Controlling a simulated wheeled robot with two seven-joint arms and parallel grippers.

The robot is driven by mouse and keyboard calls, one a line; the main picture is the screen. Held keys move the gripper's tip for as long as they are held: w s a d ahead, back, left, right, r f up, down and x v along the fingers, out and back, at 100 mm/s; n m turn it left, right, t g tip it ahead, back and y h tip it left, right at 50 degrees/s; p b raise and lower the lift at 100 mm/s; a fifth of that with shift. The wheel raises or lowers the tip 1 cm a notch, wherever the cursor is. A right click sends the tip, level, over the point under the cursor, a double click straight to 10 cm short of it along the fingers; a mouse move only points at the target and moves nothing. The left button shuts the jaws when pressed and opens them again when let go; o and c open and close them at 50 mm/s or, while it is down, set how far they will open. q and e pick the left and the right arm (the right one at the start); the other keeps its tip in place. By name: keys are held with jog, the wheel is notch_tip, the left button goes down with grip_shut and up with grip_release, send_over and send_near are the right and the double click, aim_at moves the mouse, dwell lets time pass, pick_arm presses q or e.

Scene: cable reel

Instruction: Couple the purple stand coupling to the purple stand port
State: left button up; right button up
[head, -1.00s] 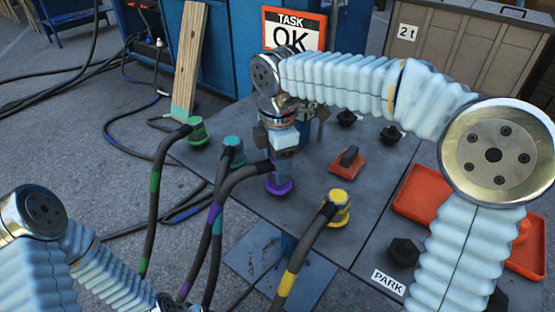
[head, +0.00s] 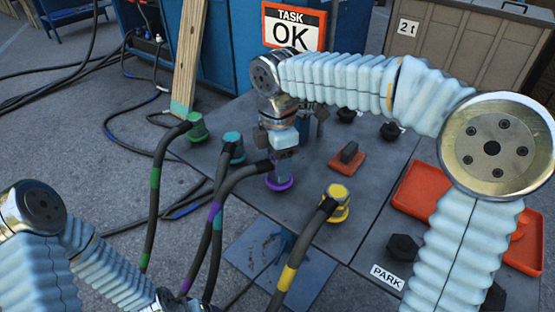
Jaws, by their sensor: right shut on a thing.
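My right gripper (head: 282,152) points down at the middle of the grey deck, shut on the purple stand coupling (head: 259,170). A black hose with a purple band leaves the coupling to the lower left. The purple ring of the purple stand port (head: 279,184) shows directly below the gripper, flat on the deck. The coupling body looks upright over this ring, with no clear gap; the fingers hide part of it, so I cannot tell how far it is seated. My left arm is at the lower left, and its gripper is out of the picture.
Green (head: 197,127), teal (head: 233,146) and yellow (head: 338,203) couplings with hoses stand around. A red block with a black handle (head: 347,158) and black knobs lie right of the gripper. A red tray (head: 418,190) is behind my right arm. A sign (head: 294,27) reads "TASK OK".

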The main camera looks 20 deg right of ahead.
jog(key=shift+f+b, duration=0.3)
jog(key=shift+f, duration=0.2)
jog(key=o, duration=1.2)
jog(key=shift+o, duration=0.2)
notch_tip(320, 180, up, 14)
jog(key=p, duration=0.2)
jog(key=shift+p, duration=0.35)
